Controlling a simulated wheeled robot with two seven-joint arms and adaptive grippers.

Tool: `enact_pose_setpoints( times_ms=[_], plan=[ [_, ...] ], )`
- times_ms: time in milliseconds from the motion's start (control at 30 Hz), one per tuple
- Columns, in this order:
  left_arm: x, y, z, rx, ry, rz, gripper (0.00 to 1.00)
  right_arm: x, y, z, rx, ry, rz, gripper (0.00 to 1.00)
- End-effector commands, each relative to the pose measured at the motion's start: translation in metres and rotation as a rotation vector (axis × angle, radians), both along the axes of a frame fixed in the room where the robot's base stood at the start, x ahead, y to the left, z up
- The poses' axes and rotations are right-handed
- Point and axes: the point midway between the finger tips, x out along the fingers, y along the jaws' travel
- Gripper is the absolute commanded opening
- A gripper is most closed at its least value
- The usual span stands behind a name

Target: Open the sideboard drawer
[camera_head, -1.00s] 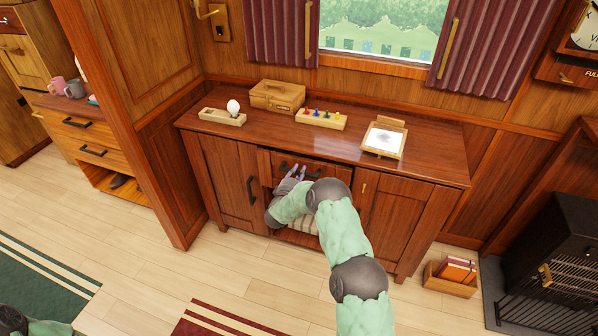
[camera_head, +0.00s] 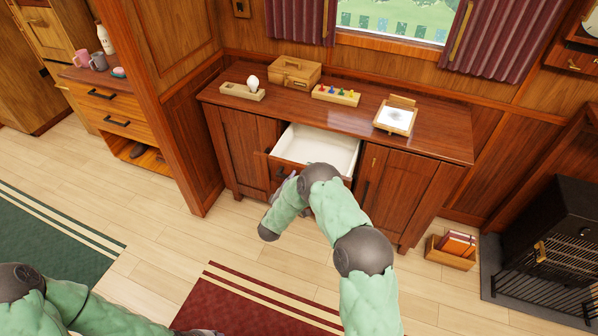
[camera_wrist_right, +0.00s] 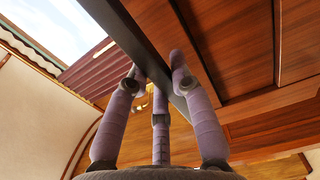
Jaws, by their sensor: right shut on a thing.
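The sideboard (camera_head: 415,205) stands against the wall below the window. Its middle drawer (camera_head: 322,145) is pulled out, and its pale interior looks empty. My right gripper (camera_head: 291,176) is at the drawer front, shut on the dark drawer handle (camera_head: 280,171). In the right wrist view, the fingers (camera_wrist_right: 158,82) close around the dark handle bar (camera_wrist_right: 150,42). My forearm hides part of the drawer front and what lies below it. My left arm comes in at the bottom left; only a bit of its gripper (camera_head: 207,332) shows at the bottom edge.
A book crate (camera_head: 450,253) and black stove (camera_head: 550,240) are at right.

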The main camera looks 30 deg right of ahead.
Motion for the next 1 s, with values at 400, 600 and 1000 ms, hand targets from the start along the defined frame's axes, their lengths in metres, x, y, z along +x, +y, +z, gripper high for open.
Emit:
enact_pose_setpoints(
  times_ms=[400,600,1000],
  plan=[
    [-0.0002,0.0,0.001,0.0,0.0,0.0,0.4,-0.0034,0.0033,-0.0014,0.001,0.002,0.0,0.0],
    [-0.0002,0.0,0.001,0.0,0.0,0.0,0.4,-0.0031,0.0032,-0.0012,0.001,0.002,0.0,0.48],
    [-0.0001,0.0,0.001,0.0,0.0,0.0,0.4,-0.0082,0.0113,-0.0006,0.0,0.001,0.003,0.48]
  ],
)
